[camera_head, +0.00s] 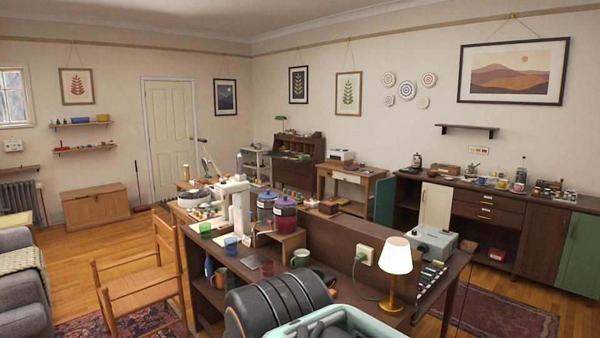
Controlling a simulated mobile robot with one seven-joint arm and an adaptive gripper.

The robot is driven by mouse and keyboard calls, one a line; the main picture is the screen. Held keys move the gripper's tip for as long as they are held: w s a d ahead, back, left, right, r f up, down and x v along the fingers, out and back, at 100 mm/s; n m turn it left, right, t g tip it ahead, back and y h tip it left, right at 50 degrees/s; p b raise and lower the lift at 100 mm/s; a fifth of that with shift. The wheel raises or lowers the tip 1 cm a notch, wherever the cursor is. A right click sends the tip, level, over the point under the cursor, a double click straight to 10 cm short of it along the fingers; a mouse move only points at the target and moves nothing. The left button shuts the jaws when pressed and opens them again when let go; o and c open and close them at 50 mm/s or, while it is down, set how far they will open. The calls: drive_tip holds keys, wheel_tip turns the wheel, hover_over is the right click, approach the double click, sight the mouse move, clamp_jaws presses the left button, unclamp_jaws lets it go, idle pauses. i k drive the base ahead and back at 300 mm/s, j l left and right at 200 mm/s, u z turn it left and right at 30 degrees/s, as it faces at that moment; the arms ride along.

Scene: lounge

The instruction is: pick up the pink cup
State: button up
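A lit lamp (395,268) and a grey device (433,242) stand on the desk's right side. Two lidded jars (285,218) and a white apparatus (238,206) stand behind the cups. A wooden chair (140,285) is left of the desk.

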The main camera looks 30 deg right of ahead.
sight(518, 186)
drive_tip(key=z, duration=2.3)
